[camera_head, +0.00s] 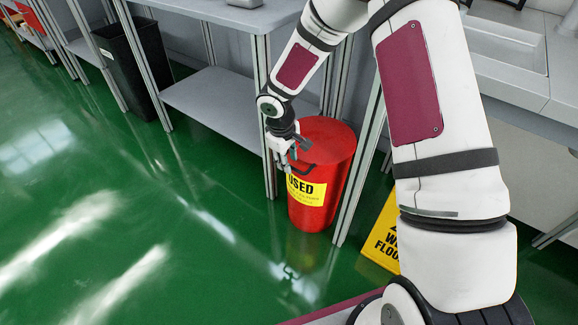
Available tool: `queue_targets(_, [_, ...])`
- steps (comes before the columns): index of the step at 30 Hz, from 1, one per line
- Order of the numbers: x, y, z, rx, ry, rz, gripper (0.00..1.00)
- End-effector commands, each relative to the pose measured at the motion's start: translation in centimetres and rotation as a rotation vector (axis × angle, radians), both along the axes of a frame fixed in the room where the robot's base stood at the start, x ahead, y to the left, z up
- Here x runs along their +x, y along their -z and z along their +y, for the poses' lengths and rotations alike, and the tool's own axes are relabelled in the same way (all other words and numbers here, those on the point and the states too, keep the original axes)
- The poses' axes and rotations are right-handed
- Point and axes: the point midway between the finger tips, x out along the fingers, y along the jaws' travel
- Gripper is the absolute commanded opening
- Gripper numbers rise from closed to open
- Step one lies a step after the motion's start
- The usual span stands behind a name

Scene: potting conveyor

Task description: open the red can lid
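The red can (312,218) stands upright on the green floor between metal table legs. It has a yellow label with the word "USED" on its front. Its round red lid (332,135) lies on top and looks closed. A dark handle (303,170) shows at the lid's front left edge. My gripper (291,160) is at this edge, pointing down beside the handle. The fingers are small and overlap the handle in the picture, so I cannot tell whether they touch it or how far apart they are.
Metal table legs (264,110) stand close to the left of the can, with a grey shelf (215,105) beyond. A yellow wet-floor sign (384,240) stands right of the can. A black bin (135,70) is at the back left. The floor at the left is clear.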

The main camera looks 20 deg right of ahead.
Motion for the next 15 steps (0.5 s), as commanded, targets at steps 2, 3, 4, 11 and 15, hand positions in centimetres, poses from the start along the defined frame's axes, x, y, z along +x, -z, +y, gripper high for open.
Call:
queue_targets(2, [0.08,0.88,-0.13,0.000,-0.001,0.000,0.30])
queue_targets(3, [0.10,1.12,-0.18,0.000,-0.001,0.000,0.30])
queue_targets(4, [0.12,1.26,-0.20,-0.001,-0.001,0.001,0.30])
queue_targets(11, [0.18,1.49,-0.26,0.000,0.000,0.000,0.30])
queue_targets(15, [0.17,1.46,-0.26,0.000,0.000,0.000,0.25])
